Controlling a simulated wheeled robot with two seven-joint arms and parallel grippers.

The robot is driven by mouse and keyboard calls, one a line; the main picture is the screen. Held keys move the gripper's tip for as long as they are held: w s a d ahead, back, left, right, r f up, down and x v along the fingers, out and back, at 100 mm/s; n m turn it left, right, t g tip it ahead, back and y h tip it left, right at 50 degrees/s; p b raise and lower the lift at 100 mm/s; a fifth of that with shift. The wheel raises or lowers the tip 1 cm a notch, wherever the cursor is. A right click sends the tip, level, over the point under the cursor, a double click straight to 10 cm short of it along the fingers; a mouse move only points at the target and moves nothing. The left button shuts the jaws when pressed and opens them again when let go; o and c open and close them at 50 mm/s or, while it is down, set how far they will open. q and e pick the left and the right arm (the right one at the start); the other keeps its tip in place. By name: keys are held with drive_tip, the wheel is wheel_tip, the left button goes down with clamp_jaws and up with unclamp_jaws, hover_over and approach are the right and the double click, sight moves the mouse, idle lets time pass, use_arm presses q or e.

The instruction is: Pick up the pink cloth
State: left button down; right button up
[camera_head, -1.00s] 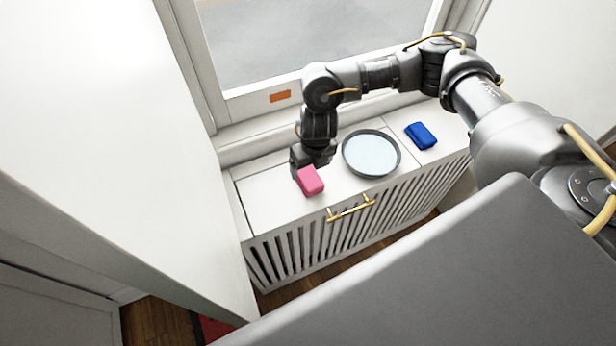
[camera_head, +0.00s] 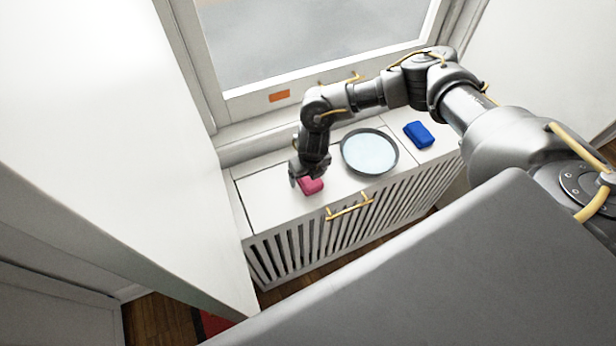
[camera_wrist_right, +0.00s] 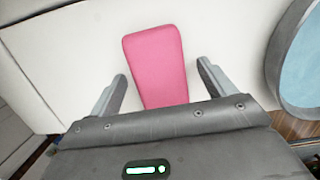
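The pink cloth (camera_head: 312,187) is a small folded block lying on the white cabinet top, toward its left end. It also shows in the right wrist view (camera_wrist_right: 157,66), lying between my spread fingers with white surface visible on both sides of it. My right gripper (camera_head: 306,178) is just above the cloth and hides part of it in the head view. In the wrist view the right gripper (camera_wrist_right: 162,82) is open, with a gap between each finger and the cloth. My left gripper is not in view.
A round grey-rimmed dish (camera_head: 344,168) with a pale blue inside stands right of the pink cloth. A blue folded cloth (camera_head: 419,135) lies further right on the cabinet top (camera_head: 262,200). A window (camera_head: 320,40) rises behind, and a white wall (camera_head: 100,120) stands at left.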

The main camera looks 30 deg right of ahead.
drive_tip(key=c, duration=0.9)
drive_tip(key=shift+c, duration=0.2)
drive_tip(key=shift+r, duration=0.55)
drive_tip(key=s+a+r+b, duration=0.1)
drive_tip(key=s+a+r, duration=0.7)
drive_tip(key=s+r, duration=0.3)
drive_tip(key=shift+a+r, duration=0.3)
drive_tip(key=shift+r, duration=0.2)
